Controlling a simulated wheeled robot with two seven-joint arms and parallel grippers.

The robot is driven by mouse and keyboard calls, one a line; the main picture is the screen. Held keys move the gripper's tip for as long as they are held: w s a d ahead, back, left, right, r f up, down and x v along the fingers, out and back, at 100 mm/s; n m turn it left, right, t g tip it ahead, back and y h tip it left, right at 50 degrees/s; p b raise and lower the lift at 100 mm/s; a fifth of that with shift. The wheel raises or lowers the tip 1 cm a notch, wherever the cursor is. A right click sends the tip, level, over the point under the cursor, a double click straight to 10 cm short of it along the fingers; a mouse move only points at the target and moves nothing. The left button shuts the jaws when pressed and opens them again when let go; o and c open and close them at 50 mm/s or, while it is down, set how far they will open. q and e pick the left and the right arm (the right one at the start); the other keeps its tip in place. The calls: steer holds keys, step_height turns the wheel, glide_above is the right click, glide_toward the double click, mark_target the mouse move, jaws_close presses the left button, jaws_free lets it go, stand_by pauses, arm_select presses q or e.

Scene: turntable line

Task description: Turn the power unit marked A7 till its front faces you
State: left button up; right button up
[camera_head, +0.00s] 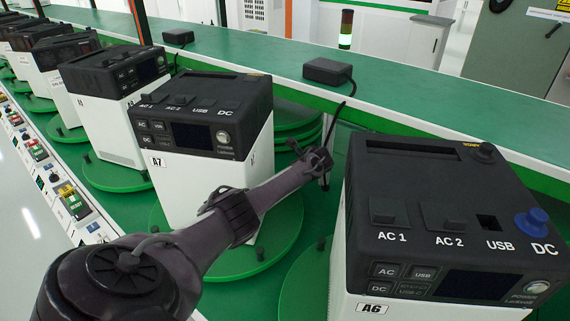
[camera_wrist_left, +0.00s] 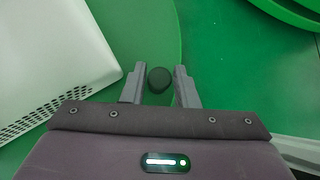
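The power unit marked A7 (camera_head: 202,126) is a white box with a black top and black front panel. It stands on a round green turntable (camera_head: 274,237) and its panel shows almost squarely in the head view, with part of its right side. Its white vented body shows at the left in the left wrist view (camera_wrist_left: 50,60). My left gripper (camera_head: 322,160) is to the right of the unit, low by the turntable's far rim. In the wrist view its fingers are apart, with a black peg (camera_wrist_left: 159,80) between them and a small gap on each side. My right gripper is not in view.
Unit A6 (camera_head: 440,215) stands close on the right on its own turntable. Another unit (camera_head: 115,85) stands at the left, with more units beyond it. Small black boxes (camera_head: 328,72) with cables sit on the green ledge behind. My left arm crosses in front of A7's turntable.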

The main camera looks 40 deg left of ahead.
arm_select(q)
steer(key=v, duration=0.7)
steer(key=shift+d+r+p, duration=0.15)
steer(key=shift+r+p, duration=0.05)
steer(key=shift+p, duration=0.1)
steer(key=shift+w, duration=0.1)
